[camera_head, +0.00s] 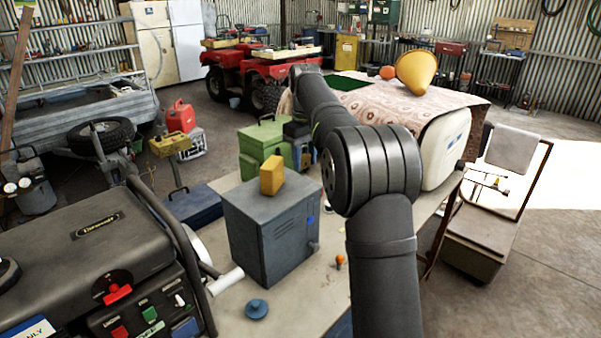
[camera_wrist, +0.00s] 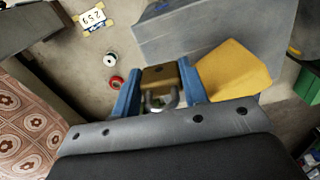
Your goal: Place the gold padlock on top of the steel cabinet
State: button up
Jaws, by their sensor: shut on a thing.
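The gold padlock (camera_wrist: 158,76) is between the blue fingers of my gripper (camera_wrist: 160,90) in the wrist view. Its grey shackle points toward the wrist, and the gripper is shut on its body. The steel cabinet (camera_head: 268,232) is a blue-grey box standing on the bench in the head view. Its top also shows at the upper right of the wrist view (camera_wrist: 190,27). A yellow block (camera_head: 271,175) stands on the cabinet top; in the wrist view it is just right of my gripper (camera_wrist: 235,75). The padlock is hidden in the head view.
A green box (camera_head: 262,145) stands behind the cabinet. A black generator (camera_head: 85,240) is at the left front. A blue round knob (camera_head: 257,308) and a small orange item (camera_head: 340,262) lie on the bench (camera_head: 310,295). A patterned cloth (camera_head: 405,103) covers a surface behind.

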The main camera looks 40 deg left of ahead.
aim_at(301, 183)
jog(key=shift+s+a+f, duration=0.2)
jog(key=shift+a+f, duration=0.2)
jog(key=shift+a, duration=0.1)
jog(key=shift+f, duration=1.9)
jog(key=shift+f, duration=0.15)
jog(key=o, duration=1.1)
jog(key=shift+c, duration=0.2)
notch_tip(301, 183, up, 12)
jog(key=shift+r, duration=0.2)
jog(key=shift+f, duration=0.15)
